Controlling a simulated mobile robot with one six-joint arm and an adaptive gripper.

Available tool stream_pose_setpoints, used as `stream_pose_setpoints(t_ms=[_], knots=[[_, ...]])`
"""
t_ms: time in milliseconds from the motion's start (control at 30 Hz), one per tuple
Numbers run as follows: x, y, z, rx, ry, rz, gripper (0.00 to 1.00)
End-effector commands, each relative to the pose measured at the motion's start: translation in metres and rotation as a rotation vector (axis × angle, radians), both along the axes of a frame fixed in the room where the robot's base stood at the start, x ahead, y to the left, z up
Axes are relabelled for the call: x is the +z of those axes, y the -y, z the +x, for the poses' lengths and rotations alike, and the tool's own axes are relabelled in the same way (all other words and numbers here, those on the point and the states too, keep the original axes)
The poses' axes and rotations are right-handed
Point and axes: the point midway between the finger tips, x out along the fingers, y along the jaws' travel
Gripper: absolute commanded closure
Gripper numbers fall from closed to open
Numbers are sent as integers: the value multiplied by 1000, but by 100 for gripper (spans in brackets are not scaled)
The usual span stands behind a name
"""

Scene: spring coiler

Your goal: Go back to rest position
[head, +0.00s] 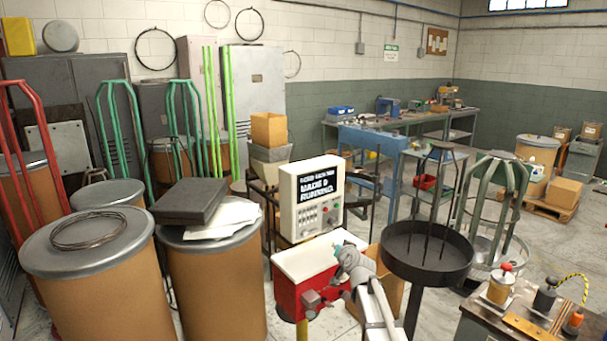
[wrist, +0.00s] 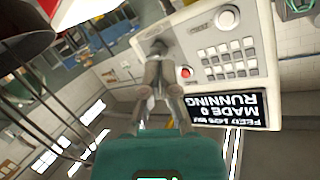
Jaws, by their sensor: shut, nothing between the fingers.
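My gripper (wrist: 157,50) shows in the wrist view with its fingers together and nothing between them. The view is upside down. The fingertips are near the white control panel (wrist: 210,45), close to its red button (wrist: 185,72); I cannot tell whether they touch it. The panel's screen (wrist: 225,108) is lit and shows "MADE 0" and "RUNNING". In the head view the control panel (head: 297,190) stands above the red and white coiler (head: 285,295). My arm (head: 372,290) reaches up in front of the coiler; its fingers are hard to make out there.
A dark round pan (head: 400,272) on a post stands close to the right of my arm. Brown drums (head: 100,290) stand at the left. A bench (head: 475,325) with small devices is at the lower right. A cardboard box (head: 390,290) sits behind my arm. Open floor lies further back right.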

Motion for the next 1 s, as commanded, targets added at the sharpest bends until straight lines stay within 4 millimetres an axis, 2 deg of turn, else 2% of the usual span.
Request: stream_pose_setpoints(t_ms=[33, 267, 600, 800, 900, 1000], knots=[[-6, -2, -18, 30, -50, -24, 100], [-45, -7, -84, 143, -304, -130, 100], [-89, 14, -201, 223, -719, -287, 100], [-102, 35, -275, 220, -971, -368, 100], [-104, 45, -305, 208, -1074, -397, 100], [-104, 53, -326, 196, -1151, -419, 100]])
